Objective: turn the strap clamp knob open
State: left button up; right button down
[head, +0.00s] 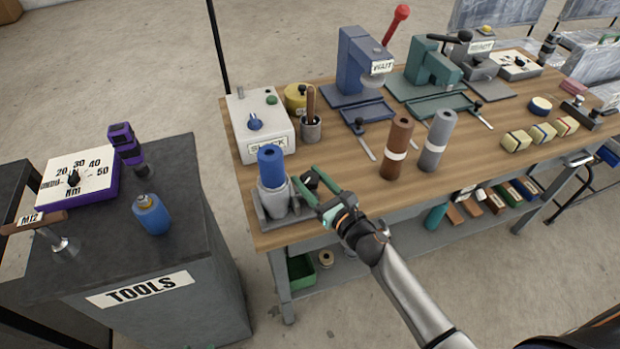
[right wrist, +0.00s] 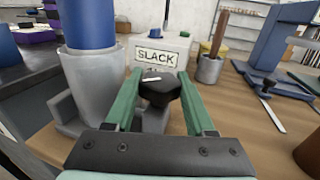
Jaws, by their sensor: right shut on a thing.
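The strap clamp is a grey holder (head: 286,212) at the table's front left corner, with a blue cylinder (head: 271,165) standing upright in it. In the right wrist view the grey holder (right wrist: 92,92) and blue cylinder (right wrist: 88,24) stand at the left. A black knob (right wrist: 160,90) with a white mark sits between the green fingers of my right gripper (right wrist: 158,88). In the head view my right gripper (head: 310,183) reaches the holder's right side, shut on the knob, which the fingers partly hide. My left gripper is not in view.
A white box labelled SLACK (head: 259,125) stands behind the clamp, with a grey cup (head: 311,129) beside it. A brown roll (head: 397,147) and a grey roll (head: 437,141) stand to the right. A dark tool cabinet (head: 180,250) is left of the table.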

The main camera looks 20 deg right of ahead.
jog(key=shift+n+y, duration=0.3)
jog(key=shift+y, duration=0.1)
jog(key=n+g+y, duration=0.1)
jog(key=y, duration=0.1)
jog(key=shift+d+f+n+g+y, duration=0.1)
jog(key=shift+n+g+y, duration=0.2)
jog(key=shift+n, duration=0.1)
jog(key=shift+w+f+n+g+y+b, duration=0.1)
jog(key=shift+n+g+y+b, duration=0.6)
jog(key=shift+n+y, duration=0.25)
jog(key=n+g+y+b, duration=0.4)
jog(key=g, duration=0.1)
jog(key=shift+y+b, duration=0.25)
jog(key=shift+b, duration=0.05)
jog(key=shift+n+g+b, duration=0.25)
jog(key=shift+g+b, duration=0.15)
jog(key=shift+g+y+b, duration=0.3)
jog(key=shift+y, duration=0.1)
jog(key=shift+n, duration=0.4)
jog(key=shift+n+g+y+b, duration=0.4)
jog(key=shift+g+b, duration=0.2)
jog(key=shift+g, duration=0.2)
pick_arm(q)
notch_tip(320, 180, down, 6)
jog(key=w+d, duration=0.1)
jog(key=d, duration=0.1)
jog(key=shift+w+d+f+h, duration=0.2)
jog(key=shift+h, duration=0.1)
pick_arm(e)
jog(key=shift+r, duration=0.2)
